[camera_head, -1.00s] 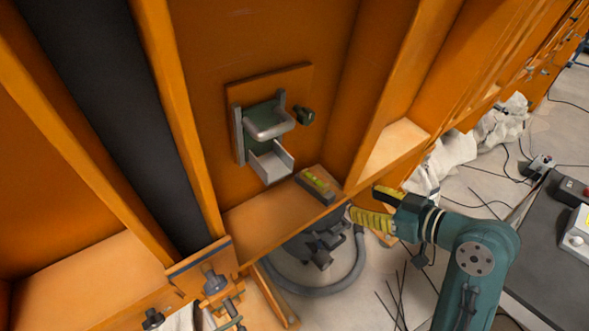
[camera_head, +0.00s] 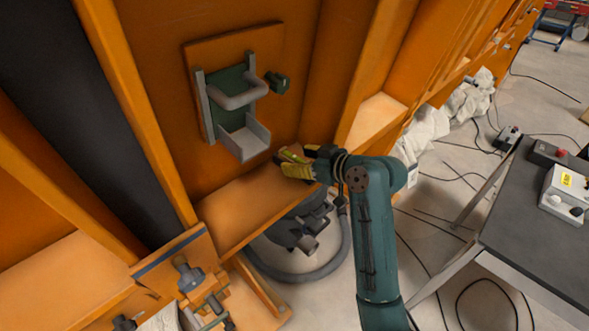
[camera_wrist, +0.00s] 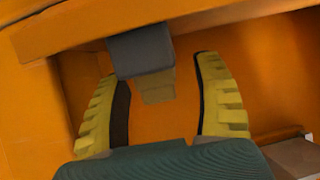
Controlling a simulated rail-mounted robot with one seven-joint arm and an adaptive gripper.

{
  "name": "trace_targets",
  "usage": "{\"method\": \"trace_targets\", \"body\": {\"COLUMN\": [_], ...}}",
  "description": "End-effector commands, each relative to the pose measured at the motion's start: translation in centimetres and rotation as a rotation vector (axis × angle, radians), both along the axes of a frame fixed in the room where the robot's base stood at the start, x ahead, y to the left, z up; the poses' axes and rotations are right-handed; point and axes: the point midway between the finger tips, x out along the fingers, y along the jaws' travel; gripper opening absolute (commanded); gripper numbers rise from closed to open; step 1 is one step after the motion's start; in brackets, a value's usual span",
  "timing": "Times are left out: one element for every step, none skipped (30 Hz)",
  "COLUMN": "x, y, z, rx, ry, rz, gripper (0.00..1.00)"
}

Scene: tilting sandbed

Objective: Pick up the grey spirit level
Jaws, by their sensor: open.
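The grey spirit level, a short dark grey bar with a yellow-green top, is at the ledge's right end in the head view (camera_head: 289,156), mostly covered by my gripper (camera_head: 284,163). In the wrist view, a plain grey block, which looks like the end of the level (camera_wrist: 142,50), shows between the two yellow fingers of my gripper (camera_wrist: 160,68), nearer the left one. The fingers are spread apart. A gap shows on the right side of the block. I cannot tell whether the left finger touches it.
The level's place is an orange ledge (camera_head: 245,205) between upright orange ribs. A grey metal bracket (camera_head: 243,137) on a wooden board hangs close above and left of my gripper. A dark table (camera_head: 530,225) with control boxes stands at the right. A grey hose (camera_head: 300,278) lies below the ledge.

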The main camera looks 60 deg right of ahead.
Motion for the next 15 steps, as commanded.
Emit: {"method": "trace_targets", "body": {"x": [0.74,0.98,1.19,1.26,1.28,1.28,1.25,1.24,1.25,1.25,1.24,1.23,1.23,1.23,1.22], "y": [-0.09,-0.17,-0.27,-0.31,-0.33,-0.33,-0.32,-0.32,-0.31,-0.31,-0.31,-0.3,-0.3,-0.29,-0.29], "z": [-0.54,-0.64,-0.62,-0.58,-0.54,-0.5,-0.48,-0.49,-0.49,-0.49,-0.5,-0.49,-0.49,-0.5,-0.5], "rx": [0.0,0.0,-0.001,-0.001,-0.001,-0.001,-0.001,0.0,0.0,0.0,0.0,0.0,0.0,0.0,0.0], "ry": [0.001,0.001,0.0,0.0,0.0,0.0,0.0,0.0,0.0,0.0,0.0,0.0,0.0,0.0,0.0], "rz": [0.003,0.002,0.0,0.0,-0.001,-0.001,-0.001,-0.001,-0.001,0.0,0.0,0.0,0.0,0.0,0.0], "gripper": [0.67,0.67,0.67,0.67,0.67,0.67,0.67,0.67,0.67,0.66,0.6,0.53,0.47,0.41,0.34]}}
